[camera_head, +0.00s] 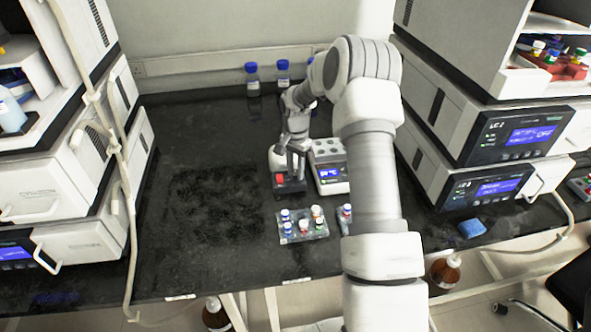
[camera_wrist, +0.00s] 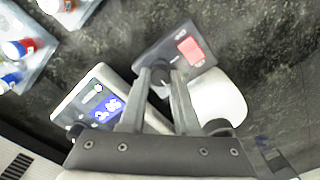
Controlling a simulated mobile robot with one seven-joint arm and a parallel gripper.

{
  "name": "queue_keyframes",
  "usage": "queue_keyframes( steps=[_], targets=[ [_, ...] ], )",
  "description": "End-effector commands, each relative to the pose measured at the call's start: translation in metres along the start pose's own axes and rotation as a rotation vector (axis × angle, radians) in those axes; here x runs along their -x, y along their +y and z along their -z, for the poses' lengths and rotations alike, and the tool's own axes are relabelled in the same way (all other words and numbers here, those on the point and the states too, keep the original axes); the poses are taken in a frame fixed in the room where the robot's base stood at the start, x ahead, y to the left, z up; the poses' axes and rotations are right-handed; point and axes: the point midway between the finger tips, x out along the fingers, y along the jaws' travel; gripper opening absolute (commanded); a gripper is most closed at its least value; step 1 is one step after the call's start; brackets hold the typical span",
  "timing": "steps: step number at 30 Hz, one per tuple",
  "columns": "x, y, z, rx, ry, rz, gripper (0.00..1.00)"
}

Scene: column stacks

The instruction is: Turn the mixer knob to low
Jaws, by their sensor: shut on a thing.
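The mixer (camera_head: 289,188) stands on the black bench left of the heating block, with a dark front panel and a red switch (camera_head: 280,179). In the wrist view its dark panel (camera_wrist: 196,63) and red switch (camera_wrist: 190,48) show beyond my fingers. The dark knob (camera_wrist: 161,88) is small and partly hidden between the fingertips. My gripper (camera_wrist: 163,76) is shut on the knob, pointing down at the panel. In the head view my gripper (camera_head: 295,166) is over the mixer's front. The knob's setting cannot be read.
The heating block (camera_head: 330,177) with a blue display stands close to the mixer's right. A clear rack (camera_head: 302,236) with several capped vials is in front. Blue-capped bottles (camera_head: 283,72) stand at the back wall. Bench (camera_head: 205,215) left of the mixer is clear.

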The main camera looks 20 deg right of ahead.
Motion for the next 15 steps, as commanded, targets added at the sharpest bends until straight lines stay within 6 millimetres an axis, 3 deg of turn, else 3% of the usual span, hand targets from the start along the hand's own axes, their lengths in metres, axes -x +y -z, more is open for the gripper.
queue_keyframes(
  steps=[8,15],
  targets=[
    [0.0006,-0.0002,0.0000,0.061,0.000,0.000,0.00],
    [0.0009,-0.0006,-0.0002,0.225,0.001,0.000,0.00]
  ],
)
